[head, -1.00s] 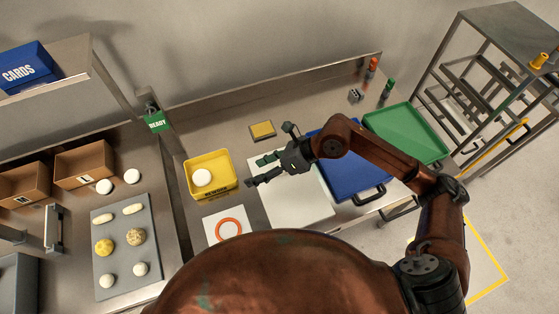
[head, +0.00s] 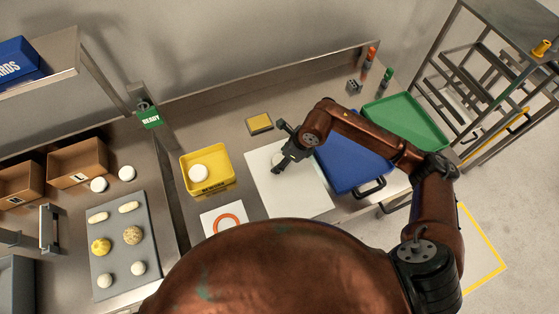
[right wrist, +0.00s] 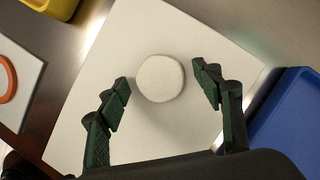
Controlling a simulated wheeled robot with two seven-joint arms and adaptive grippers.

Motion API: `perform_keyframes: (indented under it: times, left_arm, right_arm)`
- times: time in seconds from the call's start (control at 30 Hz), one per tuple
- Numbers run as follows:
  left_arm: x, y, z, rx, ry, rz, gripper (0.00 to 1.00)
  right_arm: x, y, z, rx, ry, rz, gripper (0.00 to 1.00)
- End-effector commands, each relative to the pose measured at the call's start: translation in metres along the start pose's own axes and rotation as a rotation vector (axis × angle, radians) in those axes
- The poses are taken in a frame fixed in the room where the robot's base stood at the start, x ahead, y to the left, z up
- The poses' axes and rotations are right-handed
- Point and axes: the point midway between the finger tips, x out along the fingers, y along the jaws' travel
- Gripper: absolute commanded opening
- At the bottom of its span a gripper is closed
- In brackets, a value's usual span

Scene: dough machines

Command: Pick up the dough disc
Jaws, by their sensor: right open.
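The dough disc (right wrist: 160,78) is a pale, round, flat piece lying on the white board (right wrist: 150,130) in the right wrist view. In the head view the disc (head: 277,159) shows partly beside my right gripper (head: 281,148), which hides the rest. My right gripper is open, pointing down over the board. In the right wrist view its dark green fingers stand on both sides of the disc, with a gap on each side. How high the fingertips are above the board is hard to tell. My left gripper is not in view.
A yellow bin (head: 222,157) with a white dough ball stands left of the board. A card with an orange ring (head: 228,220) lies in front of the bin. A blue tray (head: 345,172) and a green tray (head: 410,118) lie to the right. A grey tray (head: 117,215) holds several dough pieces.

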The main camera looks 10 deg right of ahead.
Motion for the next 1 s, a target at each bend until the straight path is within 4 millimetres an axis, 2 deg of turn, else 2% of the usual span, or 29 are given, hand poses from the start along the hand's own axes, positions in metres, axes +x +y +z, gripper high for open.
perform_keyframes:
  times: [0.27, 0.9, 1.0]
  left_arm:
    - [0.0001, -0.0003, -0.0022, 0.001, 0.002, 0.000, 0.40]
    - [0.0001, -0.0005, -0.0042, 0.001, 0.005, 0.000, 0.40]
    - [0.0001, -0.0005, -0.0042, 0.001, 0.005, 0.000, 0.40]
  right_arm:
    - [0.0024, 0.0002, 0.0003, -0.001, -0.001, 0.000, 0.59]
    - [0.0021, 0.0002, 0.0003, -0.001, -0.001, 0.000, 0.15]
    - [0.0020, 0.0002, 0.0005, -0.001, -0.001, 0.000, 0.15]
